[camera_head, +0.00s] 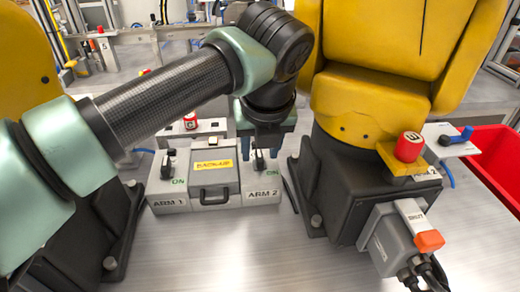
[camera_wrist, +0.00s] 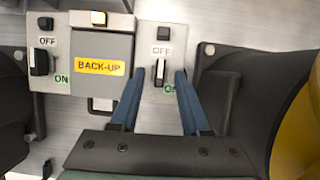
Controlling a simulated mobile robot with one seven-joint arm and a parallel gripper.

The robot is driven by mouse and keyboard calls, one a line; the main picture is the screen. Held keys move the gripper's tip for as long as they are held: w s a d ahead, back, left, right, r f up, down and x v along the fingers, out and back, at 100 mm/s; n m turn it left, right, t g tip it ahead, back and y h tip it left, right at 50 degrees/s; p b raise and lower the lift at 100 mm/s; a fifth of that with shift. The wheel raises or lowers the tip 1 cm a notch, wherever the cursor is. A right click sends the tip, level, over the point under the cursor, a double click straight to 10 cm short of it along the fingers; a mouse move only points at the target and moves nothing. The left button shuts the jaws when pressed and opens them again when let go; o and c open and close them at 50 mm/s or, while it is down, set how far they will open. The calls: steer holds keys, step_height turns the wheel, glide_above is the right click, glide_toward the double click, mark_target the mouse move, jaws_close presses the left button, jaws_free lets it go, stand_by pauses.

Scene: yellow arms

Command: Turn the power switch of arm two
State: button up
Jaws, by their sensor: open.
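The arm two power switch is a small dark knob with a pale face (camera_wrist: 160,72) on a light grey box, with OFF above it and ON below right, partly behind a finger. In the head view, the knob (camera_head: 258,163) stands above the ARM 2 label. It looks upright in the wrist view; I cannot tell its exact setting. My gripper (camera_wrist: 158,78) is open, its two blue fingers on either side of the knob with gaps visible. In the head view, my gripper (camera_head: 263,150) is just above and behind the knob, partly hidden by my wrist.
The arm one switch (camera_head: 167,165) is on the left box. A BACK-UP panel (camera_head: 213,180) with a handle sits between the boxes. A yellow arm's dark base (camera_head: 335,190) stands close on the right. A red button (camera_head: 408,147) and a red bin (camera_head: 495,160) are farther right.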

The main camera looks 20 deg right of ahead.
steer(key=p+v, duration=0.1)
steer(key=v, duration=1.1)
steer(key=shift+s, duration=0.1)
